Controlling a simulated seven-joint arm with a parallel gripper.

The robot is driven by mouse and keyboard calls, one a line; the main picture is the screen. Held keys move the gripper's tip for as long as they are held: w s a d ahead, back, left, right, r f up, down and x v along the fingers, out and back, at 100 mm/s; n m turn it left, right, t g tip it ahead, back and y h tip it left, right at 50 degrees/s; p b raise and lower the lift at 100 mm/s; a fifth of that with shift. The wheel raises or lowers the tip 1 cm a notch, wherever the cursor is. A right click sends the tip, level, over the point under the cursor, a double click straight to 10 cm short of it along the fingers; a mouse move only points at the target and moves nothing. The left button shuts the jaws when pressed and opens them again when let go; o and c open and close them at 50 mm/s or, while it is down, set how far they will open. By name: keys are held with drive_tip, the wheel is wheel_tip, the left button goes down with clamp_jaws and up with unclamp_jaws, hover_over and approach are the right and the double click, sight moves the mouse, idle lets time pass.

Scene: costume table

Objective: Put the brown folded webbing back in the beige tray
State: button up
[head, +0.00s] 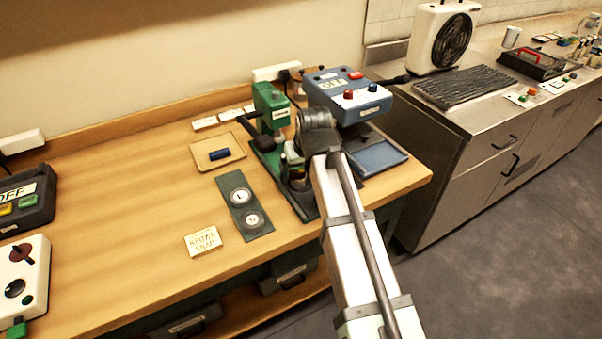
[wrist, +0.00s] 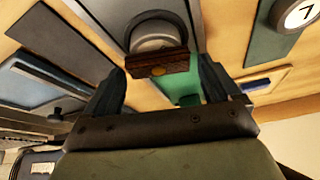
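The brown folded webbing (wrist: 158,67) shows in the wrist view in front of a grey round metal part, between my fingertips. In the head view it is not visible, and my arm covers that spot. My gripper (wrist: 163,75) has its two fingers wide apart, one on each side of the webbing; a small gap shows at the right finger, and contact at the left finger is unclear. The beige tray (head: 198,159) lies on the wooden table left of the green press (head: 270,105) in the head view and holds a dark blue roll (head: 219,154).
A blue control box (head: 345,95) and a blue tray (head: 376,157) are right of the press. Bare wood lies left of the beige tray.

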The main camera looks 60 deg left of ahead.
drive_tip(key=c, duration=1)
